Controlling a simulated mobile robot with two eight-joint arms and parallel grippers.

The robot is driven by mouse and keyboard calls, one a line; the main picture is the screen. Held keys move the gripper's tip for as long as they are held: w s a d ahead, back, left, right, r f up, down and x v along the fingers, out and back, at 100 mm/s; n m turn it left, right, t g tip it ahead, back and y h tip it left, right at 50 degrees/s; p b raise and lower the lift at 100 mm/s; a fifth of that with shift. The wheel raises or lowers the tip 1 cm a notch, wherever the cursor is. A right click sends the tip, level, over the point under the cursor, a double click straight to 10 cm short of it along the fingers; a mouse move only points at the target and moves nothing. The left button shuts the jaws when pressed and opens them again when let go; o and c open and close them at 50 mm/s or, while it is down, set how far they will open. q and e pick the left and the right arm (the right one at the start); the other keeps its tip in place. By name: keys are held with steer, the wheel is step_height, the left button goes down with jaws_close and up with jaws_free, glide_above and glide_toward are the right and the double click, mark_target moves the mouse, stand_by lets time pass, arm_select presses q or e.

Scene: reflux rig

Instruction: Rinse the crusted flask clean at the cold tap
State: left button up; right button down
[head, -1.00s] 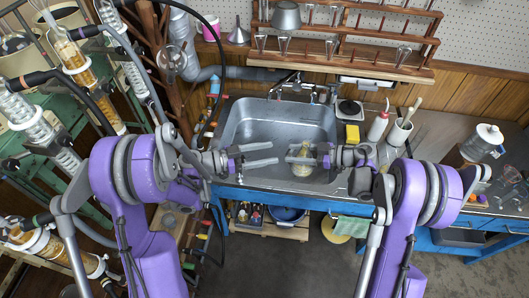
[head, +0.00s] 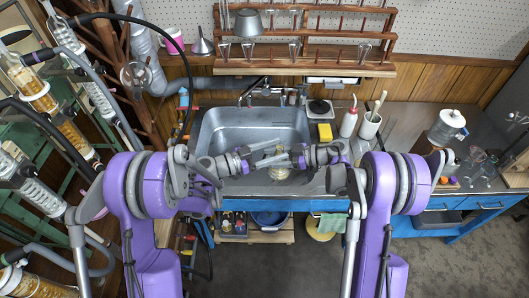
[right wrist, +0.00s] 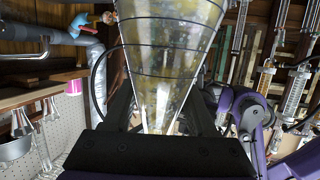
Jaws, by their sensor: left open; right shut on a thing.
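The crusted flask (head: 279,173) is a clear cone with a yellow-brown film inside its wall. My right gripper (head: 294,160) is shut on its neck and holds it over the front of the steel sink (head: 235,130). In the right wrist view the flask (right wrist: 170,50) fills the upper middle, its narrow neck between the dark fingers (right wrist: 160,112). My left gripper (head: 272,153) is open, its fingers overlapping the flask and right gripper area in the head view; I cannot tell whether they touch. The tap (head: 268,92) stands at the sink's back edge. I see no running water.
A yellow sponge (head: 325,132), a white bottle (head: 348,122) and a brush cup (head: 369,125) stand right of the sink. A wooden glassware rack (head: 310,50) hangs behind. Glass condensers (head: 40,95) crowd the left.

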arm_select(q)
steer(key=shift+w+d, duration=0.1)
steer(key=shift+d, duration=0.1)
jaws_close()
stand_by(0.3)
arm_select(e)
steer(key=shift+c, duration=0.7)
jaws_free()
